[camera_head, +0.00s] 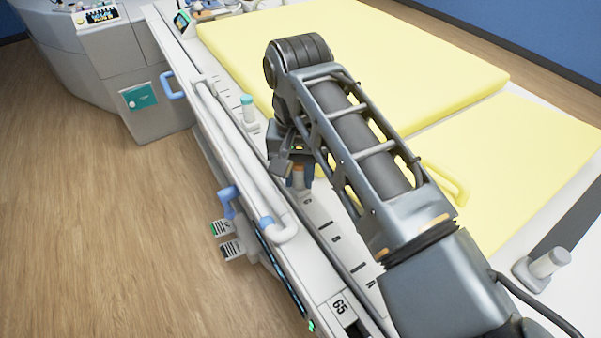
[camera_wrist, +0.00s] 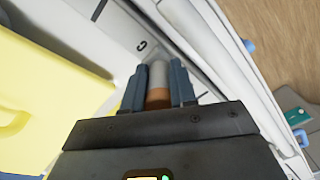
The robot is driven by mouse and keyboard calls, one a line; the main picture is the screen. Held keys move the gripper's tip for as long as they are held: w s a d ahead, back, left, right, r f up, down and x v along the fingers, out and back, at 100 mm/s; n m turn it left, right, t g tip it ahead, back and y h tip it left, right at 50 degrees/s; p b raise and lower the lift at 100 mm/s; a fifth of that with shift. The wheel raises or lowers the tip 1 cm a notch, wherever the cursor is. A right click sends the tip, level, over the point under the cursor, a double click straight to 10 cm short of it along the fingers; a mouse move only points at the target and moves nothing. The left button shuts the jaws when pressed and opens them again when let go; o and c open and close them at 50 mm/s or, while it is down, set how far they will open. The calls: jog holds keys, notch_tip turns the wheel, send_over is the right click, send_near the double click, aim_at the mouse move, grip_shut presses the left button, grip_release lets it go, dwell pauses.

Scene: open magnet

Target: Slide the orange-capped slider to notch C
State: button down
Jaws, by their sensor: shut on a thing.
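The orange-capped slider (camera_wrist: 158,97) is an upright grey post with an orange top. It stands between the two blue-grey fingers of my gripper (camera_wrist: 158,88), which is shut on it. In the head view the slider (camera_head: 298,177) shows in part below my gripper (camera_head: 292,172). The slider is on the pale lettered rail (camera_head: 345,258) along the bed's side. The letter C (camera_head: 307,200) is printed on the rail just in front of the slider, and it also shows in the wrist view (camera_wrist: 142,46). The slider's foot is hidden, so its exact notch cannot be told.
A teal-capped post (camera_head: 247,105) stands farther up the same rail. The yellow mattress (camera_head: 340,45) lies beside the rail on the right. A white side rail with a blue handle (camera_head: 228,201) runs along the left. A grey-white post (camera_head: 548,263) stands at the right.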

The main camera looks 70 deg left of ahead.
jog(key=c, duration=0.9)
grip_release()
notch_tip(320, 180, up, 8)
jog(key=shift+f+b, duration=0.1)
jog(key=shift+b, duration=0.2)
